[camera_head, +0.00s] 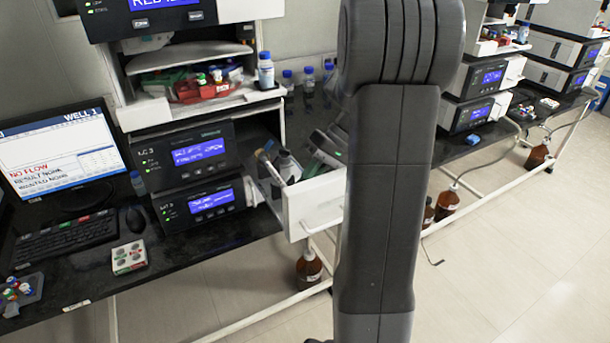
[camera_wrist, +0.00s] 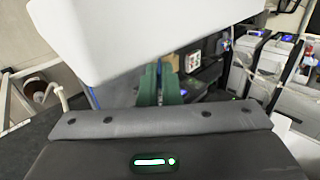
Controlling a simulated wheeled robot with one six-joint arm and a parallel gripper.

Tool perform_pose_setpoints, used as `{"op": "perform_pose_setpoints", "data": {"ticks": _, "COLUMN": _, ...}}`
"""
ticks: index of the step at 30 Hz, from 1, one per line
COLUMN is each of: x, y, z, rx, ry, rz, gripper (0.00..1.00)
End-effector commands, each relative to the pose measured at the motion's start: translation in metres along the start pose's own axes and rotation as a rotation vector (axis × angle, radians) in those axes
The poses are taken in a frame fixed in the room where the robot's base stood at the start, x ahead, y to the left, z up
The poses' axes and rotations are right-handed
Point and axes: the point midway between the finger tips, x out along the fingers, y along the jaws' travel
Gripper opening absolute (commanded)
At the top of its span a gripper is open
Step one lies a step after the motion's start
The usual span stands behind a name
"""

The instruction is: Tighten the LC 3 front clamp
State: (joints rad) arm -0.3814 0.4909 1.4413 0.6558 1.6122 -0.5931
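The LC 3 stack (camera_head: 190,152) stands at the left centre in the head view, with two dark modules and lit blue screens. An open white drawer (camera_head: 318,207) juts out at its right. A front clamp cannot be made out in either view. My gripper (camera_head: 318,163) is partly hidden behind my arm in the head view, over or beside the drawer. In the wrist view its green fingers (camera_wrist: 159,88) sit close together, with a narrow blue strip between them. I cannot tell whether that strip is a held thing or background. A white panel covers the top of the wrist view.
A small bottle (camera_head: 288,165) and a tan-ended tool (camera_head: 268,160) stand by the drawer. A monitor (camera_head: 62,160) reads "NO FLOW". A brown bottle (camera_head: 309,268) hangs or stands below the drawer. More stacks (camera_head: 478,90) line the right bench. The floor (camera_head: 520,260) at right is clear.

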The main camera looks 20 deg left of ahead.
Motion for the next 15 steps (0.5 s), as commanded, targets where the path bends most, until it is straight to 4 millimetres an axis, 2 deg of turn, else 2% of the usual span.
{"op": "perform_pose_setpoints", "data": {"ticks": 15, "x": -0.0001, "y": 0.0025, "z": -0.0001, "rx": 0.000, "ry": 0.000, "rz": -0.043, "gripper": 0.00}}
